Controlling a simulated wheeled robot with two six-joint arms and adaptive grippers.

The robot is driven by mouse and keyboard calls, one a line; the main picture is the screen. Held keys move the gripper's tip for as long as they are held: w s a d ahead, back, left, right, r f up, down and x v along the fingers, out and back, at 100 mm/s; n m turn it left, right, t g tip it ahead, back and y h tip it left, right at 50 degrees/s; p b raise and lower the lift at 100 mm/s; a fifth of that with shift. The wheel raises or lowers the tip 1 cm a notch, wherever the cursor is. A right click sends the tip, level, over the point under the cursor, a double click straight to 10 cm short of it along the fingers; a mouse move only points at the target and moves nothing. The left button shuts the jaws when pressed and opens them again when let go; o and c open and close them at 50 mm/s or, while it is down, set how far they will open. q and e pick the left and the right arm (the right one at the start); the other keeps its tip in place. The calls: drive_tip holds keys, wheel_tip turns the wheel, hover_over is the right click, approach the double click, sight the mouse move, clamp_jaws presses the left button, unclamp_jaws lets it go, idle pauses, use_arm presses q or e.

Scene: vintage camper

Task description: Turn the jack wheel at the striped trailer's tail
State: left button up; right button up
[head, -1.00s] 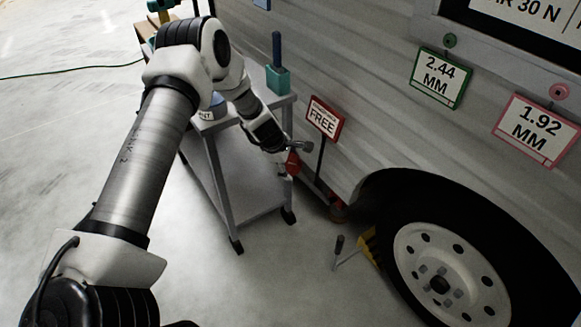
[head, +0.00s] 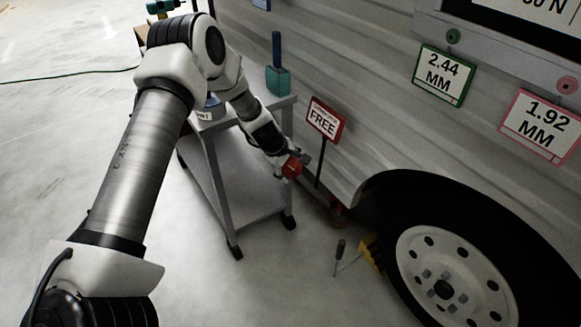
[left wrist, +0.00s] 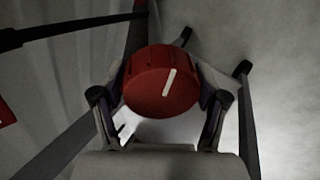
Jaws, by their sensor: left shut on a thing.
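The jack wheel is a red round knob (head: 292,167) with a white line on its face, low at the trailer's side (head: 345,95) in the head view. In the left wrist view the red knob (left wrist: 162,82) fills the space between the fingers, its white line tilted a little right of upright. My left gripper (left wrist: 160,100) is shut on the knob, one finger at each side. In the head view my left gripper (head: 290,160) is small and partly hidden by its own wrist. My right gripper is not in view.
A grey cart (head: 215,185) with shelves stands beside my left arm, holding a teal brush-like tool (head: 278,75). A sign reading FREE (head: 325,120) stands by the trailer. A wheel (head: 445,280), a yellow chock (head: 371,250) and a screwdriver-like tool (head: 340,250) are to the right.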

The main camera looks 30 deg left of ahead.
use_arm(q)
drive_tip(key=o, duration=1.2)
drive_tip(key=shift+f, duration=0.1)
drive_tip(key=shift+c, duration=0.2)
drive_tip(key=v, duration=1.2)
